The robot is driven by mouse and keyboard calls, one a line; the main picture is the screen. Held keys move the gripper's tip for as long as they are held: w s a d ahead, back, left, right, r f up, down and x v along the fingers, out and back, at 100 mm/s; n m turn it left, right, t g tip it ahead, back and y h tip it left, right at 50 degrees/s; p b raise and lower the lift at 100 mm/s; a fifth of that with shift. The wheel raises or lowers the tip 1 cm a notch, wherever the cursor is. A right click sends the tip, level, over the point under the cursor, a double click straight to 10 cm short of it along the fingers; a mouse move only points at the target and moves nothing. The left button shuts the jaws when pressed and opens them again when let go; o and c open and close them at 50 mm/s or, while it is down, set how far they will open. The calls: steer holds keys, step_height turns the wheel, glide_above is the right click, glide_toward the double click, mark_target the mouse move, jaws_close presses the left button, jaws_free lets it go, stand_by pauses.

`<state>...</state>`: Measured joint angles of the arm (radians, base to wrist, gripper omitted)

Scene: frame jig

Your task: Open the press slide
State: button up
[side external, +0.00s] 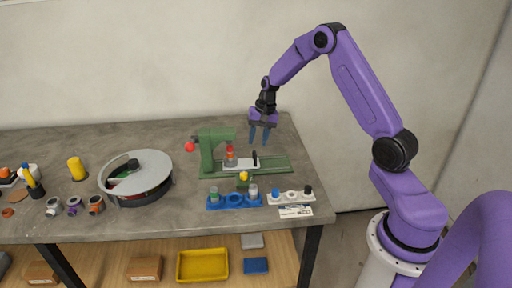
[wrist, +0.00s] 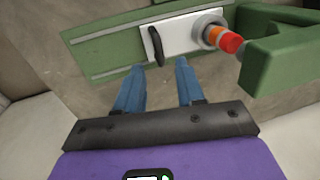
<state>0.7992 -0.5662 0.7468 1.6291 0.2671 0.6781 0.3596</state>
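The green press (side external: 207,155) stands near the back right of the table, with a red ball on its left. Its white slide (side external: 240,164) sits on a green rail (side external: 278,164), below the press head. A black handle (side external: 255,158) rises from the slide's right end; the wrist view also shows the handle (wrist: 155,46) on the white slide (wrist: 182,38). An orange, red and grey part (wrist: 222,38) stands on the slide. My gripper (side external: 259,140) is in the air above and right of the handle. Its two blue fingers (wrist: 156,85) are apart with nothing between them.
A blue holder (side external: 235,202) and a white holder (side external: 291,197) with small parts stand in front of the press. A round grey carousel (side external: 136,178) is to the left. The rail right of the slide is clear.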

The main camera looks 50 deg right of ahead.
steer(key=shift+w+a+f, duration=0.15)
steer(key=shift+f, duration=0.8)
steer(key=shift+w+a+f, duration=0.1)
steer(key=shift+w+f, duration=0.05)
steer(key=shift+f, duration=0.8)
steer(key=shift+c, duration=0.3)
jaws_close()
steer(key=s+d, duration=0.7)
steer(key=shift+s+d, duration=0.3)
steer(key=shift+d, duration=0.05)
steer(key=shift+o, duration=0.3)
jaws_free()
steer(key=shift+r, duration=0.1)
